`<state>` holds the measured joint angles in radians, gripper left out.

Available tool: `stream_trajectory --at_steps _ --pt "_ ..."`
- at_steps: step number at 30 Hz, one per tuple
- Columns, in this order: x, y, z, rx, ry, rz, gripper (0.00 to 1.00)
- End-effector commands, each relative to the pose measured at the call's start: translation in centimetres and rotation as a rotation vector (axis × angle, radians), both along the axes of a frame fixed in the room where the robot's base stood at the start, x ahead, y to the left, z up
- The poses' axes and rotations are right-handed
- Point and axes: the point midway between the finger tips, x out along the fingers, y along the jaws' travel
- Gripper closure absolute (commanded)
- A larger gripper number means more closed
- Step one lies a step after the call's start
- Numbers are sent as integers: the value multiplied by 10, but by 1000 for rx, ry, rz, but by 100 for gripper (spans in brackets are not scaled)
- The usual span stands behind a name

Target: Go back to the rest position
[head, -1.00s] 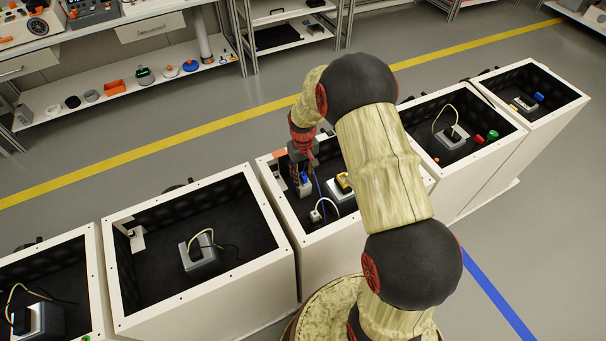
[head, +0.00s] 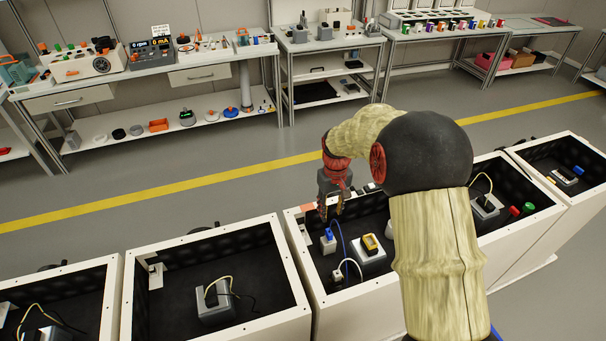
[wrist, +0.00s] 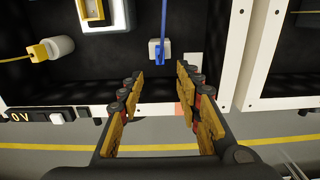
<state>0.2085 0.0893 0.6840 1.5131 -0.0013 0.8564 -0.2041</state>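My gripper (head: 331,208) hangs over the far left part of the middle open cabinet (head: 303,262). In the wrist view my gripper (wrist: 160,82) has its two fingers apart with nothing between them. A blue plug (head: 328,235) sits in a small light block inside that cabinet, just below my fingers. Its blue cable (head: 343,241) runs away from it. The block with the blue plug also shows in the wrist view (wrist: 157,52), beyond the fingertips and apart from them. My arm hides the right part of the cabinet.
A grey box with a yellow part (head: 370,243) and a white plug (head: 338,274) are in the same cabinet. Open cabinets stand on the left (head: 265,325) and right (head: 570,215). Grey floor with a yellow line (head: 200,183) lies behind, before the workbenches (head: 190,62).

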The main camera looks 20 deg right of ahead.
Motion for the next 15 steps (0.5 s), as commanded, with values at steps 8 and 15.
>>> stream_trajectory --at_steps 8,15 --pt "-10 2 -6 4 22 -38 66" --pt "-72 19 17 10 67 -97 66"
